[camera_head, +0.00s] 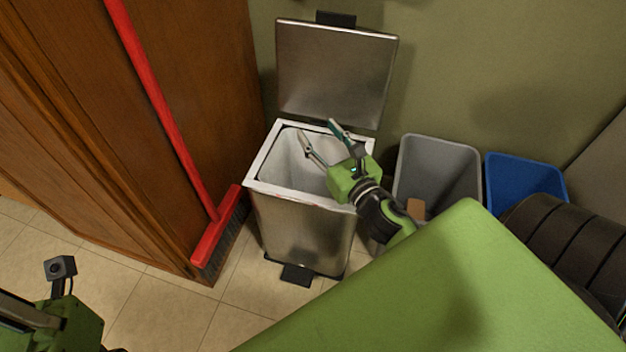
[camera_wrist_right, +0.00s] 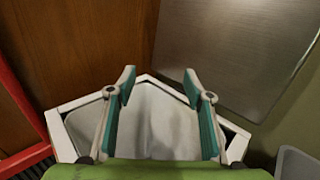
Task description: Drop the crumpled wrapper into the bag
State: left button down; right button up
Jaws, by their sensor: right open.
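The bag (camera_head: 296,160) is a pale liner inside an open steel pedal bin, and it also shows in the right wrist view (camera_wrist_right: 160,125). My right gripper (camera_head: 318,129) is over the bin's mouth, its two fingers spread apart and empty. In the right wrist view, the open fingers (camera_wrist_right: 158,75) frame the liner. I see no crumpled wrapper in either view; the part of the liner under the gripper is hidden. Part of my left arm's end (camera_head: 70,322) shows at the bottom left, its fingers not visible.
The bin's lid (camera_head: 335,75) stands raised against the wall. A grey bin (camera_head: 440,165) with a brown item (camera_head: 416,209) inside and a blue bin (camera_head: 525,175) stand to the right. A red broom (camera_head: 168,125) leans by the wooden cabinet (camera_head: 205,60) at left.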

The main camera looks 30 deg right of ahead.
jog(key=s, duration=1.1)
jog(key=shift+s+a, duration=0.25)
jog(key=shift+a, duration=0.2)
